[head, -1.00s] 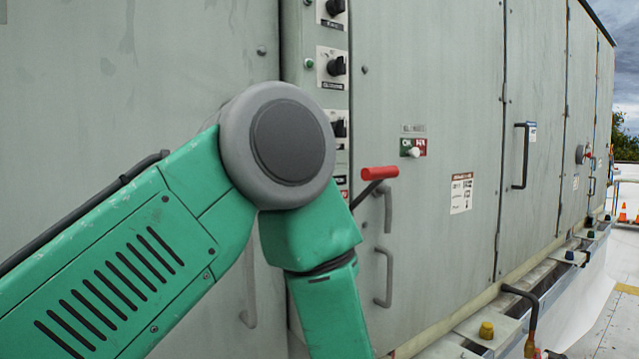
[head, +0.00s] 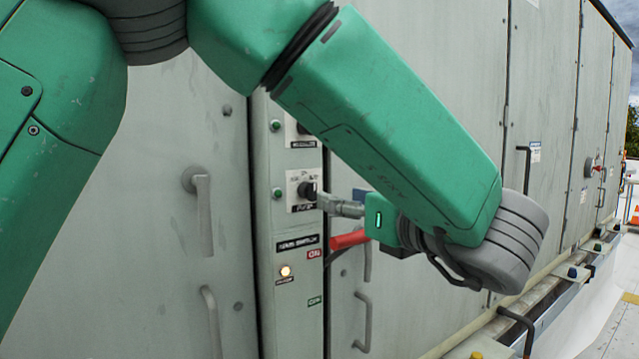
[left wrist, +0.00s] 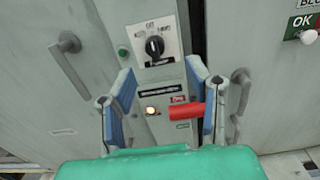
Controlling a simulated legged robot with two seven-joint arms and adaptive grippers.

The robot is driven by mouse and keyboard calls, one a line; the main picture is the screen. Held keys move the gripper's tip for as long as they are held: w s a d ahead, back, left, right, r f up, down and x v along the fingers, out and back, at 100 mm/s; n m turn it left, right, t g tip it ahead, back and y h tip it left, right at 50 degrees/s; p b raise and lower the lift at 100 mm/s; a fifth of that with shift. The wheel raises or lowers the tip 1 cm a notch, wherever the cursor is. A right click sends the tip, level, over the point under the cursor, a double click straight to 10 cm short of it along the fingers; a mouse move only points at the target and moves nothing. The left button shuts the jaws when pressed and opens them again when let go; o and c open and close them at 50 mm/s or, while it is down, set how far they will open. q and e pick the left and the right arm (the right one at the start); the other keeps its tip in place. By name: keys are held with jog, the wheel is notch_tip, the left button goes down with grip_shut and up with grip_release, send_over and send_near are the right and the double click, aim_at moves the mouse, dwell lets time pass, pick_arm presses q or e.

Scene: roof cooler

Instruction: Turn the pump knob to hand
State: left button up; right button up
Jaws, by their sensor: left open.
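The pump knob (head: 308,190) is a black rotary knob on a white plate, low in the column of switches on the grey cabinet. In the left wrist view the knob (left wrist: 154,46) is seen face on, with OFF printed above it; the other markings are too small to read surely. My left gripper (head: 328,204) is at the panel, its fingertips close to the knob's right side in the head view. In the left wrist view its blue-padded fingers (left wrist: 158,76) are spread wide, and the knob shows between and slightly above the tips. Contact cannot be told. My right gripper is not in view.
A red lever handle (head: 348,239) sticks out just below my left gripper; it shows between the fingers in the wrist view (left wrist: 186,110). A lit lamp (head: 286,271) is below the knob. A door handle (head: 202,212) is left of the panel. Another knob sits above, partly hidden by my arm.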

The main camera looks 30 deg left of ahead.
aim_at(315, 192)
pick_arm(q)
jog(key=x, duration=0.2)
jog(key=p+x, duration=0.1)
jog(key=x, duration=0.4)
jog(key=shift+s+a+f+p, duration=0.1)
jog(key=shift+s+a+p, duration=0.2)
jog(key=shift+a+p, duration=0.15)
jog(key=shift+a, duration=0.4)
jog(key=shift+d, duration=0.85)
grip_shut()
jog(key=shift+a, duration=0.25)
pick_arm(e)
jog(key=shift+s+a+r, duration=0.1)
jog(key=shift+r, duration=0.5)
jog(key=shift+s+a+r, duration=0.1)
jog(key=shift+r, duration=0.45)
